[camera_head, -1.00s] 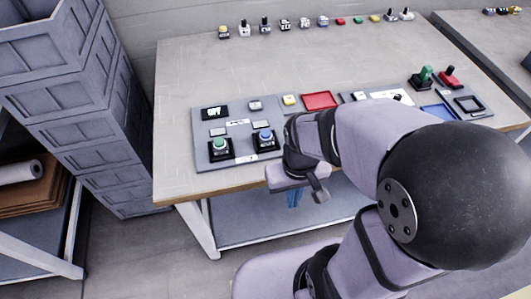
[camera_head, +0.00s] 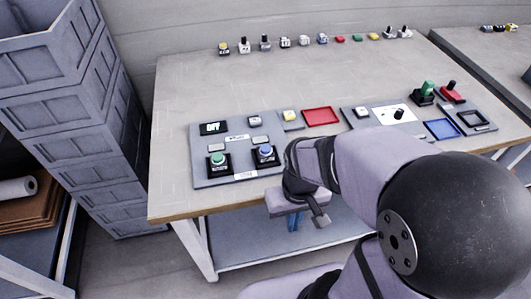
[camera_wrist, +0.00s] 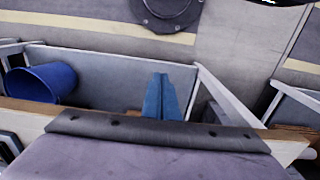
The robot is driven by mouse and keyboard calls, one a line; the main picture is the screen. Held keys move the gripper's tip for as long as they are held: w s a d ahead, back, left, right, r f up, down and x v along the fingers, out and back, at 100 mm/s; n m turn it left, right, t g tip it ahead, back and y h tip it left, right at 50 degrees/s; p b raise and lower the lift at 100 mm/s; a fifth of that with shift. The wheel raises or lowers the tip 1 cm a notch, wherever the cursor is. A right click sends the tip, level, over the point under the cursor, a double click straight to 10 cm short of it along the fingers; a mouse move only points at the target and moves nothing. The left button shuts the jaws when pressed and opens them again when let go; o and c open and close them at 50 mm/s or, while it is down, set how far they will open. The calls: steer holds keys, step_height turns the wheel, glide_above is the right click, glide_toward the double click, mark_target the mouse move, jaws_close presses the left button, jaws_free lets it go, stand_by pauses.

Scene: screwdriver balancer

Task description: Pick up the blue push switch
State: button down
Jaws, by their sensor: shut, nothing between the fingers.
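The blue push switch (camera_head: 265,151) has a blue round cap on a black base and sits on the front right of the left grey panel (camera_head: 198,180). A similar green push switch (camera_head: 217,159) is to its left. My gripper (camera_head: 293,225) hangs in front of the table's front edge, right of and nearer than the blue switch, clear of it. Its blue fingers are shut together and empty, which also shows in the wrist view (camera_wrist: 160,97). The blue switch cannot be made out in the wrist view.
The wooden table (camera_head: 185,90) has a row of small parts along its back. A red tray (camera_head: 320,116), a blue tray (camera_head: 440,128) and a second panel lie to the right. Grey stacked crates (camera_head: 75,130) stand left. A blue bin (camera_wrist: 42,82) shows in the wrist view.

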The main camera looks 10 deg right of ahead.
stand_by(0.3)
steer(key=c, duration=0.8)
jaws_free()
steer(key=shift+c, duration=0.2)
